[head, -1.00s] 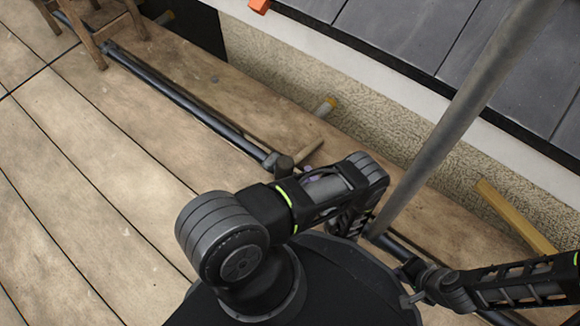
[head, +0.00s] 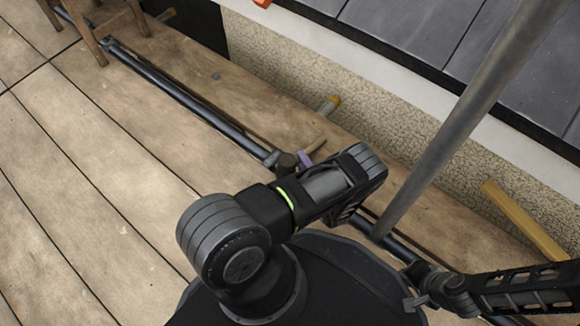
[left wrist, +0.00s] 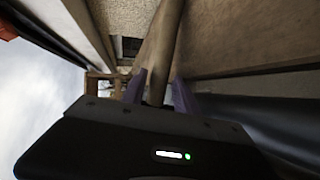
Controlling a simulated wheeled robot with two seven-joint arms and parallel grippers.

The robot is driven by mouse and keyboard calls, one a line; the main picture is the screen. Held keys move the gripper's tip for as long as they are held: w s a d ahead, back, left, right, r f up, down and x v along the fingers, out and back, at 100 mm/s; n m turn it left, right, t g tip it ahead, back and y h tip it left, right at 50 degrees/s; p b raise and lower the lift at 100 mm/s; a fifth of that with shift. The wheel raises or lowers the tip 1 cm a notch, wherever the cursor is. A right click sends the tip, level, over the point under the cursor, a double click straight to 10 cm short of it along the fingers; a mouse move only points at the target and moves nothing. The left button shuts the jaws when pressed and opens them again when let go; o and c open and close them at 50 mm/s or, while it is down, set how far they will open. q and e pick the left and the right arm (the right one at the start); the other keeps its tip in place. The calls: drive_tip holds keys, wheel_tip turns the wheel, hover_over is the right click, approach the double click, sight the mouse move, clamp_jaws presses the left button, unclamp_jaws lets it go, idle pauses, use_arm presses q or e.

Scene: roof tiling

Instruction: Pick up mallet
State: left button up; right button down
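The mallet shows only in part: a brown wooden handle (head: 315,146) stands out beyond my left wrist, near the pipe on the planks. Its head cannot be made out. My left gripper (left wrist: 160,95) has purple fingers, spread apart around a brown rounded shaft (left wrist: 164,45) that looks like this handle. A gap seems to show beside the shaft, so the fingers do not look closed on it. In the head view one purple fingertip (head: 304,160) shows at the handle; my wrist hides the rest. My right forearm is at the lower right, its fingers not visible.
A long dark pipe (head: 190,102) runs along the plank deck (head: 90,190). A thick grey pole (head: 455,125) rises at the right. The rough wall (head: 290,70) and dark roof tiles (head: 400,25) lie beyond. A wooden stool (head: 100,25) stands top left.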

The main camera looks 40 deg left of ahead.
use_arm(q)
drive_tip(key=shift+c, duration=0.6)
clamp_jaws()
drive_tip(key=shift+w+r, duration=0.1)
idle(1.1)
